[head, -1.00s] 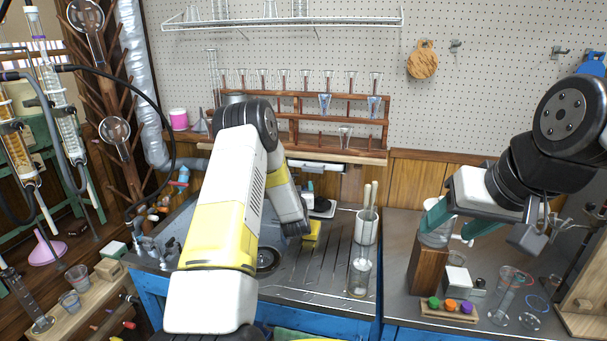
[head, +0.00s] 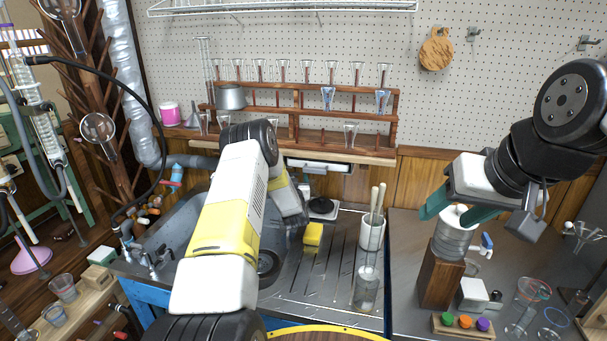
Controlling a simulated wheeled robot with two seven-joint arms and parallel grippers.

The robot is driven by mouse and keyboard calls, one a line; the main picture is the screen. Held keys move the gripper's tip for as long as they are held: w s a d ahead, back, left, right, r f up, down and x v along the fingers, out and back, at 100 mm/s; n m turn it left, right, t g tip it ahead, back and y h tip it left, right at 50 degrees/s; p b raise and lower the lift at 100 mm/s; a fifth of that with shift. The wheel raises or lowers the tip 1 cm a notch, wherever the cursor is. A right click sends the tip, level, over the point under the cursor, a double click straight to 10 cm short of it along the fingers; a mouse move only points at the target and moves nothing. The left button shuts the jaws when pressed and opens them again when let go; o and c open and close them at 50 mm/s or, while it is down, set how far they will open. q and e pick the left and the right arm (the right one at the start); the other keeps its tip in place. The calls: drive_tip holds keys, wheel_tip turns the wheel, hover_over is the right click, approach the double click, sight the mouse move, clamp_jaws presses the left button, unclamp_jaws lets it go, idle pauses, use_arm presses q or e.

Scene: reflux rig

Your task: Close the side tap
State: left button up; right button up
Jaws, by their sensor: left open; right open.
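A clear, ribbed bottle with a white top (head: 452,238) stands upright on a brown wooden block (head: 440,278) at the right of the bench. A small tap with a blue and white handle (head: 486,242) sticks out on the bottle's right side. I cannot tell whether it is open or shut. My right gripper (head: 452,214) is open, its teal fingers at the height of the bottle top, one on each side in the picture. I cannot tell whether they touch it. My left arm reaches over the sink; its gripper's fingers are hidden behind the arm.
A rack with orange, green and purple caps (head: 464,324) and a white box (head: 473,293) stand near the block. Glassware (head: 530,290) stands to the right. A white holder with rods (head: 371,232) and a yellow sponge (head: 313,236) are on the drainer.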

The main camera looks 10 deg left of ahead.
use_arm(q)
drive_tip(key=shift+w+a, duration=0.15)
drive_tip(key=shift+w, duration=0.45)
drive_tip(key=shift+c, duration=0.2)
drive_tip(key=c, duration=1.3)
drive_tip(key=shift+a+m+t+h, duration=0.15)
drive_tip(key=shift+m+h, duration=0.35)
drive_tip(key=shift+h, duration=0.2)
drive_tip(key=shift+a+m+t+h, duration=0.1)
drive_tip(key=shift+m+t+h, duration=0.05)
drive_tip(key=shift+m+h, duration=0.45)
drive_tip(key=shift+c, duration=0.2)
drive_tip(key=shift+m+h, duration=0.7)
drive_tip(key=shift+h, duration=0.8)
